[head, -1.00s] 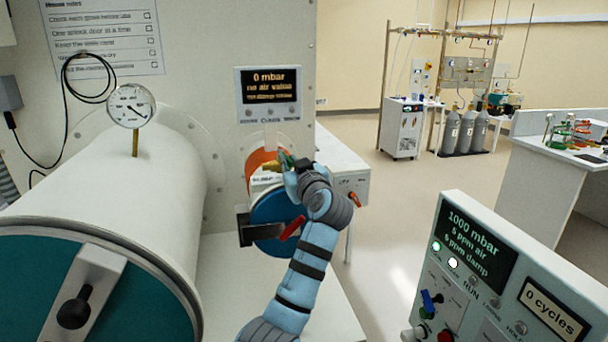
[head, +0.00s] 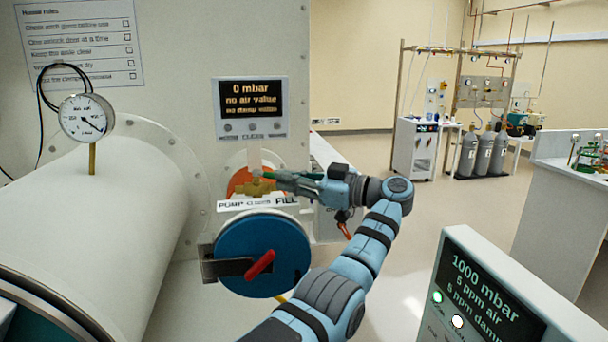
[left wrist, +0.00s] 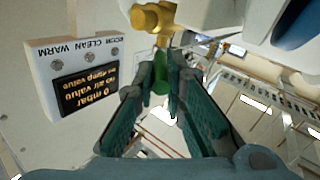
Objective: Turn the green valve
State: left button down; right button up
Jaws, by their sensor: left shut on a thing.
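The green valve has a brass body (head: 256,187) above a white label strip (head: 258,203) reading PUMP, CLOSED and FILL. In the left wrist view its brass body (left wrist: 154,20) is at the top, with the green handle (left wrist: 160,70) below it, between the fingertips. My left gripper (head: 287,181) comes to the valve from the right and is shut on the green handle. The fingers cover much of the handle in the head view, so its exact angle is hard to tell. My right gripper is out of view.
A small antechamber with a blue door and red lever (head: 260,264) sits just below the valve. A display panel (head: 250,108) reading 0 mbar is above it. A large white cylinder (head: 110,235) with a gauge (head: 86,117) stands left. A control console (head: 500,300) is at lower right.

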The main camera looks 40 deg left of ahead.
pick_arm(q)
jog(key=shift+w+a+f+n+g+h, duration=0.15)
jog(key=shift+w+n+g+h, duration=0.2)
jog(key=shift+g, duration=0.45)
jog(key=c, duration=1.6)
grip_release()
jog(key=shift+s, duration=0.1)
jog(key=shift+c, duration=0.2)
jog(key=shift+w, duration=0.2)
